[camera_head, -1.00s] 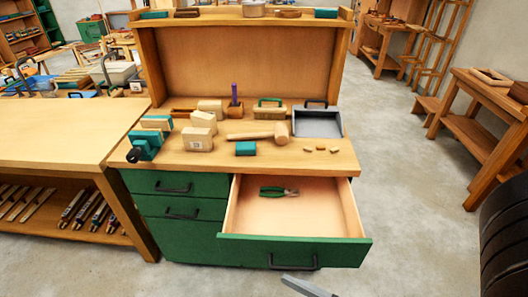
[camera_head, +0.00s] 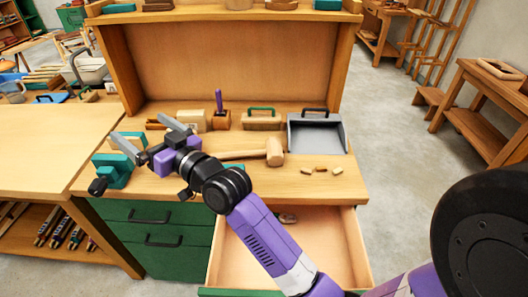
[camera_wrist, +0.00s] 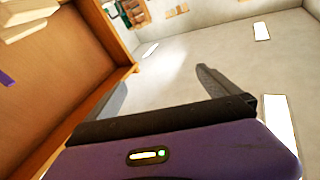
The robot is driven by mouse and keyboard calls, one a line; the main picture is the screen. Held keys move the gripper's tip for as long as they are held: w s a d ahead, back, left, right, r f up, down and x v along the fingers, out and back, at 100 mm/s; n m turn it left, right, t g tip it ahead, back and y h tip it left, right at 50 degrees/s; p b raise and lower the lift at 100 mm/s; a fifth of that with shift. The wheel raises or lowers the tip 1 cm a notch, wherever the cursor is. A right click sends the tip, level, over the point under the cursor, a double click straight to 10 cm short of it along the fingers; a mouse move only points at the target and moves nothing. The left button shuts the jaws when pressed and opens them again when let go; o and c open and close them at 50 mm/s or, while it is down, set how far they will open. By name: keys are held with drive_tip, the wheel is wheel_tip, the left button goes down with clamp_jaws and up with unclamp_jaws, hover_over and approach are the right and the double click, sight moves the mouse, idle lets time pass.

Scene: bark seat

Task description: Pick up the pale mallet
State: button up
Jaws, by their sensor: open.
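The pale wooden mallet (camera_head: 275,151) lies on the workbench top, its head to the right and its handle pointing left. Part of the handle is hidden behind my arm. My gripper (camera_head: 138,127) is open and empty above the left part of the bench, left of the mallet and apart from it. In the wrist view my gripper (camera_wrist: 162,78) shows spread jaws with nothing between them; the mallet is not seen there.
A teal vise (camera_head: 115,170) sits at the bench's left edge. A grey dustpan-like tray (camera_head: 316,135), a green-handled block (camera_head: 261,119) and small wooden pieces (camera_head: 322,170) lie around the mallet. Below, a drawer (camera_head: 343,250) stands open. A shelf (camera_head: 220,17) overhangs the back.

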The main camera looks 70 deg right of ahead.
drive_tip(key=w+d+n+g+y, duration=0.3)
drive_tip(key=w+d+n, duration=0.25)
drive_tip(key=d, duration=0.35)
drive_tip(key=n+g, duration=0.4)
drive_tip(key=g, duration=1.2)
hover_over(264, 150)
drive_tip(key=f, duration=1.2)
drive_tip(key=shift+w+f, duration=0.35)
drive_tip(key=shift+f, duration=0.05)
drive_tip(key=shift+s+a+f+g, duration=0.15)
drive_tip(key=shift+s+g, duration=0.15)
drive_tip(key=shift+f+p, duration=0.35)
drive_tip(key=shift+f, duration=0.55)
drive_tip(key=shift+d+f+p, duration=0.2)
drive_tip(key=shift+f+p, duration=0.3)
drive_tip(key=shift+f, duration=2.35)
